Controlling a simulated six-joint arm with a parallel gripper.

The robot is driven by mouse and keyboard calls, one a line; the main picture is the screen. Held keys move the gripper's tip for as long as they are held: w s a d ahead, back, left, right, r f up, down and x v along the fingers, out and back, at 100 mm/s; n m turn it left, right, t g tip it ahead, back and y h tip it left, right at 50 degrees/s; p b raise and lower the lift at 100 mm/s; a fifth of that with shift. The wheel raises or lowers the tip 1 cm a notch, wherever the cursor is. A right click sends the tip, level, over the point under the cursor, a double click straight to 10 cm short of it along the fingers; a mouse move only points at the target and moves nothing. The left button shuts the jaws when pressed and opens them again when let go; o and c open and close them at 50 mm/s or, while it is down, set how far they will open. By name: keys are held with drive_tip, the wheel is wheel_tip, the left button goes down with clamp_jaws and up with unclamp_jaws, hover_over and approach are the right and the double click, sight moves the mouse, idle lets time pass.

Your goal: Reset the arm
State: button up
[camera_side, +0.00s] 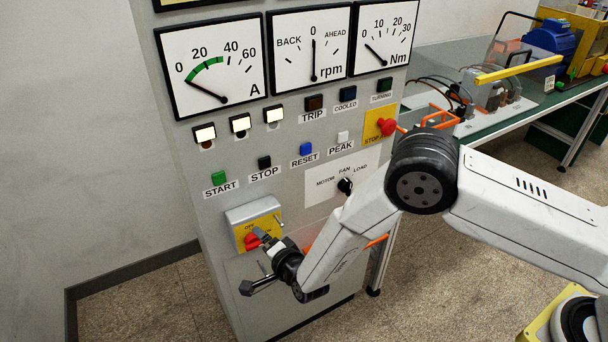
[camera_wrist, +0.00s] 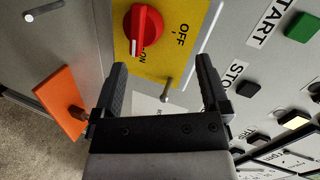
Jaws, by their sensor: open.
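My gripper (camera_side: 257,262) is low in front of the grey cabinet (camera_side: 215,290), close to the yellow switch plate (camera_side: 268,222) with its red rotary knob (camera_side: 252,242). In the wrist view, my gripper (camera_wrist: 160,65) has its two black fingers spread apart with nothing held between them. The red knob (camera_wrist: 146,28) lies beyond the fingertips, near the ON and OFF words on the yellow plate. A small metal pin (camera_wrist: 166,88) shows in the gap between the fingers. I cannot tell whether any finger touches the panel.
The cabinet bears gauges (camera_side: 212,65), green START (camera_side: 219,178), black STOP (camera_side: 264,162) and blue RESET (camera_side: 306,149) buttons, a selector (camera_side: 345,185) and a red stop knob (camera_side: 387,127). Three lamps are lit. An orange part (camera_wrist: 62,100) is left of the fingers. A bench (camera_side: 480,125) stands right.

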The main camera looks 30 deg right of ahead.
drive_tip(key=s+d+r+n+g, duration=0.5)
drive_tip(key=d+r+n+g, duration=0.2)
drive_tip(key=d+r, duration=0.6)
drive_tip(key=s+d+r+n+g, duration=0.1)
drive_tip(key=s+d+n+g, duration=0.1)
drive_tip(key=s+d, duration=0.5)
drive_tip(key=s+d+r+n+g+h, duration=0.1)
drive_tip(key=s+d+r+n+g, duration=0.1)
drive_tip(key=s+d, duration=0.5)
drive_tip(key=s+n+g, duration=0.1)
drive_tip(key=s+n, duration=0.1)
drive_tip(key=s, duration=0.3)
drive_tip(key=shift+s+d+r+n, duration=0.15)
drive_tip(key=shift+d+r+n, duration=0.15)
drive_tip(key=shift+d+n, duration=0.1)
